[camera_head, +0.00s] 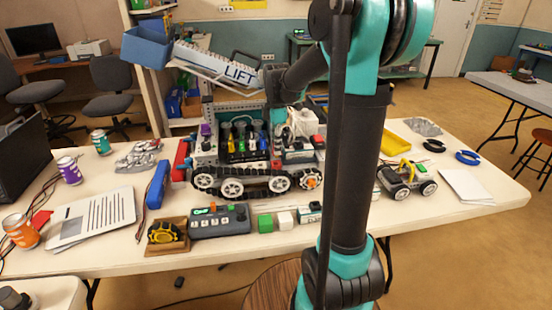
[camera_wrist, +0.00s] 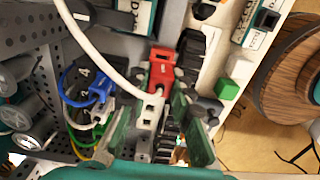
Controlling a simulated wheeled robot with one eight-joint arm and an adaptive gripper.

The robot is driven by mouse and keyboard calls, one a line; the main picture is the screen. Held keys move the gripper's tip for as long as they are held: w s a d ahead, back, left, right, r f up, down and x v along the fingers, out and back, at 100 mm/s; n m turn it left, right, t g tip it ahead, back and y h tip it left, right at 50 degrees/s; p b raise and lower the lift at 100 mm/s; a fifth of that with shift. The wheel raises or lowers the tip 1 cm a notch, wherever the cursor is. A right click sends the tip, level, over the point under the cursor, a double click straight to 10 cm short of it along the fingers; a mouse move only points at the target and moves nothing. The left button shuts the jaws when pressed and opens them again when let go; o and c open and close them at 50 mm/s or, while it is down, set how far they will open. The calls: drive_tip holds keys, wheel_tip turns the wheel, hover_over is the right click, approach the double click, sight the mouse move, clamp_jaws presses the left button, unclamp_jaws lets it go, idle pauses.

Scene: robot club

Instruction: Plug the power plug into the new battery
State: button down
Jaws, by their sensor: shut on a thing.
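In the wrist view, my gripper (camera_wrist: 153,108) has its two green fingers on either side of a small white connector block, which I take to be the power plug (camera_wrist: 150,118). A red connector (camera_wrist: 161,68) lies right beside the white block; I cannot tell whether the two are mated. A white cable (camera_wrist: 108,58) arcs in from the upper left to this spot. In the head view, my gripper is over the tracked robot (camera_head: 245,180), with its fingertips hard to make out. A blue battery-like pack (camera_head: 157,185) with wires and a red one (camera_head: 181,160) are left of the robot. Which battery is new is unclear.
Blue, yellow and green leads crowd the left of the wrist view. A small wheeled car (camera_head: 407,180) stands at the right. A wooden stool (camera_wrist: 289,72) is below the edge.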

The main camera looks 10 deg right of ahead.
drive_tip(key=w+d+r, duration=0.4)
drive_tip(key=d+r, duration=0.3)
drive_tip(key=d, duration=0.2)
drive_tip(key=shift+w+d+f, duration=0.1)
drive_tip(key=shift+f, duration=0.95)
drive_tip(key=shift+w+f, duration=0.1)
drive_tip(key=shift+f, duration=0.95)
drive_tip(key=shift+f, duration=1.15)
idle(1.1)
drive_tip(key=c, duration=1.3)
unclamp_jaws()
drive_tip(key=shift+o, duration=0.2)
drive_tip(key=shift+r, duration=0.1)
drive_tip(key=shift+r, duration=2.95)
